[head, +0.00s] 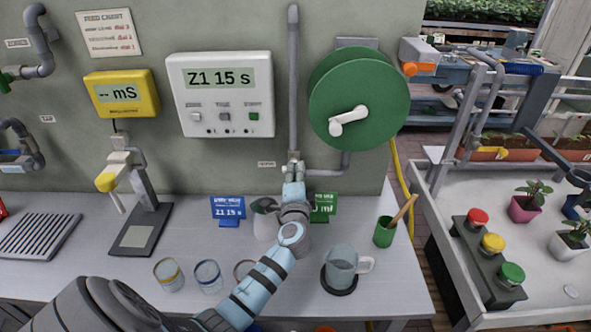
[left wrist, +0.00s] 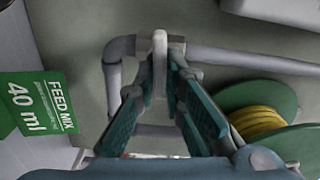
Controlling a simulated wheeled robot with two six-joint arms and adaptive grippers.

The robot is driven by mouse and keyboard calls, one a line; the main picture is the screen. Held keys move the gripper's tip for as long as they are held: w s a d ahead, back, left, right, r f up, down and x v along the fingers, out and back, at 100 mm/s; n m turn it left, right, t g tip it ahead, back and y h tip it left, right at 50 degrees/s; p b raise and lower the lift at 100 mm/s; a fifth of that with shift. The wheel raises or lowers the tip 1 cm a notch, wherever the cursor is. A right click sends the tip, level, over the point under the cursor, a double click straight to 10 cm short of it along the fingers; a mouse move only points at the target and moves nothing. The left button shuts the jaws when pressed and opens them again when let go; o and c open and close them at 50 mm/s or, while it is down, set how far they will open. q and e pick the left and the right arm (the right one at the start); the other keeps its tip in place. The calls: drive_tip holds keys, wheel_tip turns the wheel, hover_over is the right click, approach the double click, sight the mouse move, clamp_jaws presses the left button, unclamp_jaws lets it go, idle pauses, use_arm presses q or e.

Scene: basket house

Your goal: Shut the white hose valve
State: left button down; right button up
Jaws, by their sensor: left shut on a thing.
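My left gripper (head: 294,168) reaches up to the wall at the lower end of the vertical grey pipe (head: 293,80). In the left wrist view its two fingers (left wrist: 161,66) are closed in on the white valve handle (left wrist: 160,47), one on each side. The handle is a narrow white lever crossing the grey pipe (left wrist: 250,62). In the head view the fingers mostly hide the valve, and its exact angle cannot be told. A small label (head: 266,164) is just left of it. My right gripper is not in view.
A green hose reel (head: 360,100) hangs right of the pipe, and a white controller (head: 220,95) left. On the counter below are a blue card (head: 228,211), a green card (head: 323,207), a jug (head: 341,268), several glasses and a green cup (head: 385,232).

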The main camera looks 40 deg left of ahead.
use_arm(q)
drive_tip(key=shift+r+m, duration=0.15)
drive_tip(key=shift+m, duration=0.45)
drive_tip(key=c, duration=1.7)
unclamp_jaws()
drive_tip(key=shift+f, duration=0.25)
drive_tip(key=v, duration=1.2)
